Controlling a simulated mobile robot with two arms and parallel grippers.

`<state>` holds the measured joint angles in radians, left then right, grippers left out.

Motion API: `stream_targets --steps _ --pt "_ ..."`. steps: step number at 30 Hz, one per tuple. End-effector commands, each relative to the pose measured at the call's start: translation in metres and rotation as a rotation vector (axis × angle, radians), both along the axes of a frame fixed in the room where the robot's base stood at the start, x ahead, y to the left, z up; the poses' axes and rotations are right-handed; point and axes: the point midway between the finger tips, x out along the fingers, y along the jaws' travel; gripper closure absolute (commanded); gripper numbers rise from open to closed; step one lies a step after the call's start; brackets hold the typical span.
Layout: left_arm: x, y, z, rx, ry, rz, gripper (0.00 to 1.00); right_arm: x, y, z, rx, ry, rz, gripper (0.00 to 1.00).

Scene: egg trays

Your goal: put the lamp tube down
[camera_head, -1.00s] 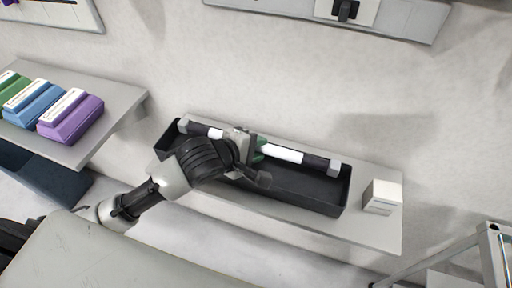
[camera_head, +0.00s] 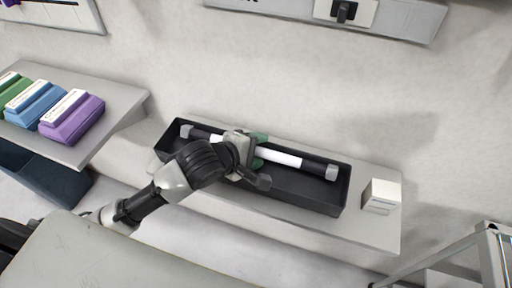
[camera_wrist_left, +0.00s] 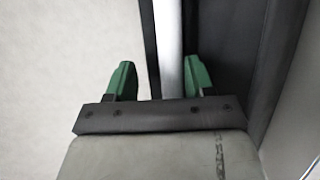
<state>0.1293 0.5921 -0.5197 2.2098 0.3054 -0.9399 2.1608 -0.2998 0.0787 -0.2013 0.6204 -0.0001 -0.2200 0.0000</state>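The lamp tube (camera_head: 278,157), white in the middle with dark sections and grey end caps, lies lengthwise in the black tray (camera_head: 300,194), along its back wall. My left gripper (camera_head: 257,147) is over the tube's middle, with a green finger showing behind it. In the left wrist view, the gripper (camera_wrist_left: 160,78) is open. The tube (camera_wrist_left: 168,45) runs between its green fingers with a gap on each side. The tray's rim (camera_wrist_left: 148,45) also passes between the fingers. Whether the tube rests fully on the tray floor is hard to tell. My right gripper is not in view.
The tray stands on a grey wall shelf (camera_head: 376,232). A small white box (camera_head: 381,196) is right of the tray. Green, blue and purple (camera_head: 72,117) boxes stand on another shelf at left. A metal frame (camera_head: 495,250) stands at lower right.

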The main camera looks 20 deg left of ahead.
Motion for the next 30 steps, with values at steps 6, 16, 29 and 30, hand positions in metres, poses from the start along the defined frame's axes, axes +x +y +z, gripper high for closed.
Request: stream_targets --steps 6,16,29,30 --pt "-0.003 0.000 -0.011 0.008 0.030 -0.001 0.47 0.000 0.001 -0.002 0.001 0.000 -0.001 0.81" --pt "-0.036 0.018 0.026 0.006 0.021 0.000 0.47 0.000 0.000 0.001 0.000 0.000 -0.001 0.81" --pt "-0.086 0.046 0.068 0.001 0.020 0.002 0.47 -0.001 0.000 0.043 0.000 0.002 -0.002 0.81" --pt "-0.087 0.046 0.069 0.002 0.018 0.002 0.47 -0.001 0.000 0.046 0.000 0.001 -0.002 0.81"
